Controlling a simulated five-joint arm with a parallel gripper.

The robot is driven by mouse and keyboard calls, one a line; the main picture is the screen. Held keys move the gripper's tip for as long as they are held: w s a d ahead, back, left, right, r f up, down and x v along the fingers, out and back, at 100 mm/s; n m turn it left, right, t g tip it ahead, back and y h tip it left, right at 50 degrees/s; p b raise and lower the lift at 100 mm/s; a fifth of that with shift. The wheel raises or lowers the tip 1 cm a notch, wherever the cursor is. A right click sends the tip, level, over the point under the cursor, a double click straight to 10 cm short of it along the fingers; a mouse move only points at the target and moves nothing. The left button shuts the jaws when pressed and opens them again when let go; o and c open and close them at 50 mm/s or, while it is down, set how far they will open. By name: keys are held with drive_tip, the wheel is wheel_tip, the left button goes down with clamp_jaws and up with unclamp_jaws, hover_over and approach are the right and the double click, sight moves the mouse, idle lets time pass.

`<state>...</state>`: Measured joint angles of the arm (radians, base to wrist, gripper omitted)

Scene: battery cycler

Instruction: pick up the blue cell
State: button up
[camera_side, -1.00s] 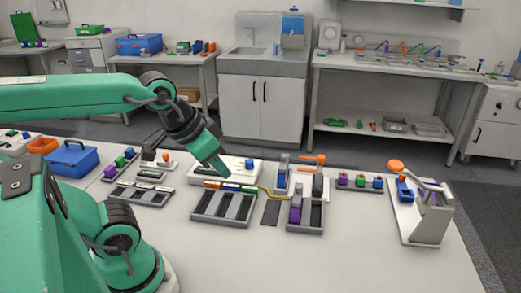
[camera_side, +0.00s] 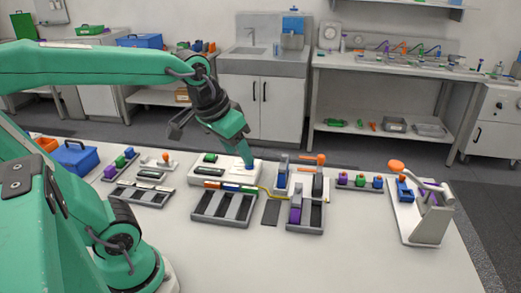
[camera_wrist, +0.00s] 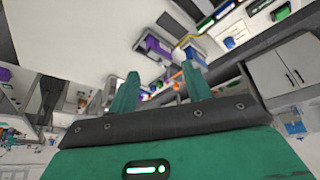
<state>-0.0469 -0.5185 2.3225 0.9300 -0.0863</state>
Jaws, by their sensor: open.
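In the side view, a blue cell (camera_side: 282,180) with a grey top stands upright in the holder right of centre. A purple cell (camera_side: 296,212) stands in the slotted grey tray in front of it. My gripper (camera_side: 250,160) hangs tilted downward to the left of the blue cell, above the white unit, apart from the cell. In the wrist view my gripper (camera_wrist: 160,88) is open, with its two green fingers spread and nothing between them. A blue block (camera_wrist: 195,54) shows beyond the right finger; I cannot tell whether it is the blue cell.
A slotted grey tray (camera_side: 196,216) lies below my gripper. A yellow cable runs from the white unit (camera_side: 196,177) toward the holder. A row of coloured blocks stands on a strip (camera_side: 359,184), and a lever press (camera_side: 432,218) is at right. The bench front is clear.

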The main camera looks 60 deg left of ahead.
drive_tip(key=w+a+n+g, duration=0.1)
drive_tip(key=w+a+n, duration=0.15)
drive_tip(key=w, duration=0.55)
drive_tip(key=n+g, duration=0.4)
drive_tip(key=n, duration=0.1)
approach(284, 156)
drive_tip(key=f, duration=0.6)
drive_tip(key=shift+s+f, duration=0.25)
drive_tip(key=shift+f, duration=0.15)
drive_tip(key=shift+w+a+f, duration=0.15)
drive_tip(key=shift+a+f, duration=0.05)
drive_tip(key=shift+f, duration=0.15)
drive_tip(key=shift+f, duration=1.3)
drive_tip(key=shift+f, duration=2.6)
